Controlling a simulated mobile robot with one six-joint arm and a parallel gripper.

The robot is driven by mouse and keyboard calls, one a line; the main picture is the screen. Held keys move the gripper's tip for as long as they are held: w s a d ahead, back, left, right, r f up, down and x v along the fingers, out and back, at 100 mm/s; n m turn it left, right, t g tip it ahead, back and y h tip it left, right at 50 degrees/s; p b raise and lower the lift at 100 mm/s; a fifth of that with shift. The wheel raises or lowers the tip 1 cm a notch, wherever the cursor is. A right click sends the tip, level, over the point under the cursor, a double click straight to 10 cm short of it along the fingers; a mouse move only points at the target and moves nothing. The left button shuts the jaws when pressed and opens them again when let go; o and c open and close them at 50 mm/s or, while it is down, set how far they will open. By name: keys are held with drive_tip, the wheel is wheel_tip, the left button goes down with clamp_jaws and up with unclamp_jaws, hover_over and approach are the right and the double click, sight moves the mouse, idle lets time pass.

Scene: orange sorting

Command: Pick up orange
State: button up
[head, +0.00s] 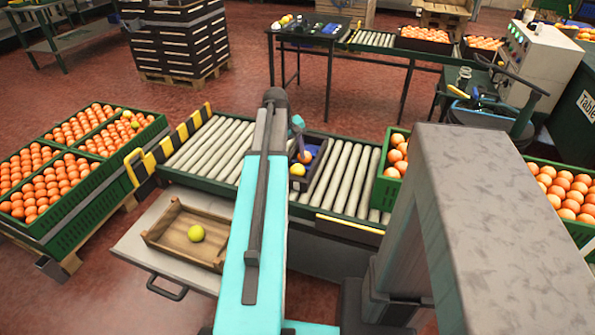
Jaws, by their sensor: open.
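My teal arm reaches up from the bottom centre and hides the tray's left side. My gripper (301,148) is over the tray, small and mostly hidden behind the arm. It is open, and I see no fruit held in it.
A wooden box (160,241) with a yellow-green fruit (196,233) sits on a grey shelf at the near left. Green crates of oranges stand at left (75,215) and right (387,190). A black-and-yellow striped barrier (150,160) marks the conveyor's left end.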

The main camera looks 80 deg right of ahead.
sight(296, 166)
drive_tip(key=shift+x, duration=2.65)
drive_tip(key=shift+s+a+r, duration=0.1)
drive_tip(key=c, duration=0.7)
drive_tip(key=shift+c, duration=0.2)
drive_tip(key=shift+s+d+r+v, duration=0.1)
drive_tip(key=shift+s+d+v, duration=0.15)
drive_tip(key=shift+v, duration=1.35)
drive_tip(key=shift+s+d+r+v, duration=0.1)
drive_tip(key=shift+s+d+v, duration=0.2)
drive_tip(key=shift+v, duration=1.3)
drive_tip(key=shift+s+d+r+v, duration=0.1)
drive_tip(key=shift+s+v, duration=0.25)
drive_tip(key=shift+v, duration=1.3)
